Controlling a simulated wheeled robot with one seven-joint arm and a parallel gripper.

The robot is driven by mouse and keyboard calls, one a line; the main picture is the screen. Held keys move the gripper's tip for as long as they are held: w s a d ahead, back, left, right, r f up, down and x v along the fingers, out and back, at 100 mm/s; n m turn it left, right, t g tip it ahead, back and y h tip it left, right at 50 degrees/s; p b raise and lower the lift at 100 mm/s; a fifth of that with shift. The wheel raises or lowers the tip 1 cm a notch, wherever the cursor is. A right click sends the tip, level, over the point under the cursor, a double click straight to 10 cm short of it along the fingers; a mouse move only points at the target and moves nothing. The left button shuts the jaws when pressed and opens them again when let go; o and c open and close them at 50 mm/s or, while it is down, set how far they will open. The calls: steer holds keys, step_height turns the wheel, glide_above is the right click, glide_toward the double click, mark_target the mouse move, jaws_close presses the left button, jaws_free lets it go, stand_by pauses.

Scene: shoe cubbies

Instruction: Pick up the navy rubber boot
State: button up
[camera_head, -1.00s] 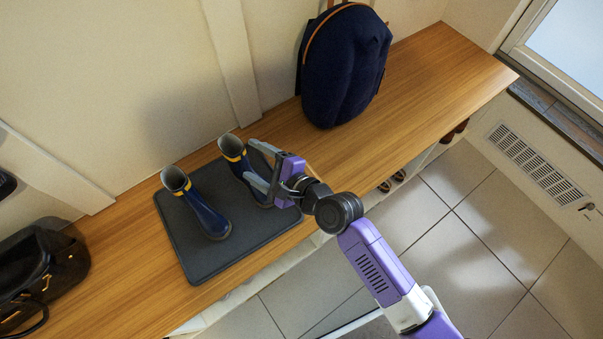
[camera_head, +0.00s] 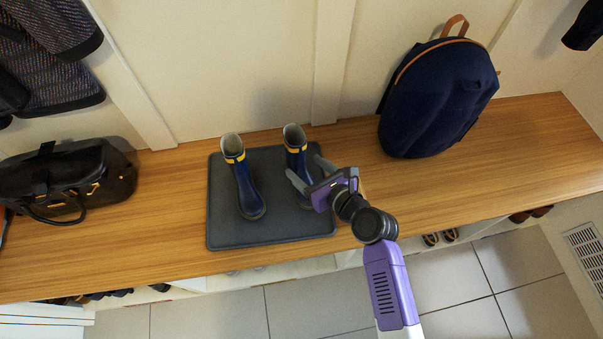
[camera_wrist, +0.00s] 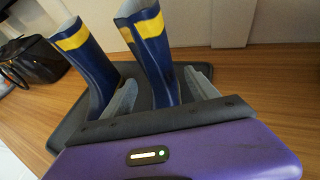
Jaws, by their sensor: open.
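Two navy rubber boots with yellow bands stand upright on a dark grey mat (camera_head: 225,235) on the wooden bench. The left boot (camera_head: 246,187) stands clear of my gripper. The right boot (camera_head: 296,158) is at my gripper (camera_head: 307,174), which is open with a finger on either side of it. In the wrist view, the right boot (camera_wrist: 156,55) rises between the two grey fingers (camera_wrist: 160,95), and the left boot (camera_wrist: 88,62) is outside the left finger. I cannot tell whether either finger touches the boot. The right boot's foot is partly hidden by my gripper.
A navy backpack (camera_head: 435,100) stands on the bench (camera_head: 530,150) to the right. A black handbag (camera_head: 75,180) lies to the left. The wall is close behind the boots. Shoes sit in cubbies below the bench. Bare bench lies between mat and backpack.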

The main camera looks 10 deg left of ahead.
steer(key=shift+x, duration=1.1)
jaws_close()
steer(key=shift+r, duration=0.1)
